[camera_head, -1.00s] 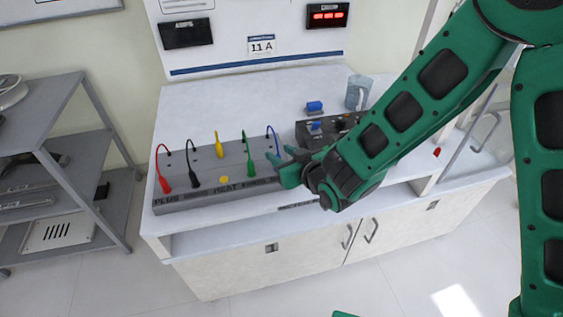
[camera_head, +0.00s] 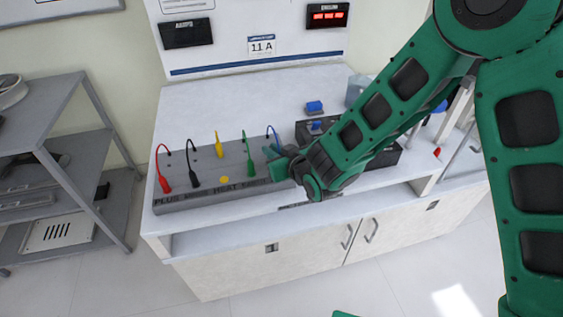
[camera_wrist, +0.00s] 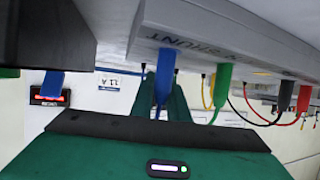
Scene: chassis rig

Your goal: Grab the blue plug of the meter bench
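The meter bench (camera_head: 225,178) is a grey block on the counter with coloured plugs along it. The blue plug's thin cable (camera_head: 268,130) arches at its right end. The plug's body is mostly hidden behind my gripper (camera_head: 277,158) in the head view. In the wrist view, which is upside down, the blue plug (camera_wrist: 165,68) hangs from the bench (camera_wrist: 190,40). My gripper (camera_wrist: 163,92) is open there, with a green finger on each side of the blue plug. I cannot tell whether either finger touches it.
The green (camera_head: 250,165), yellow (camera_head: 219,148), black (camera_head: 194,179) and red (camera_head: 164,183) plugs stand to the left. A dark box with a blue knob (camera_head: 315,126) is close on the right.

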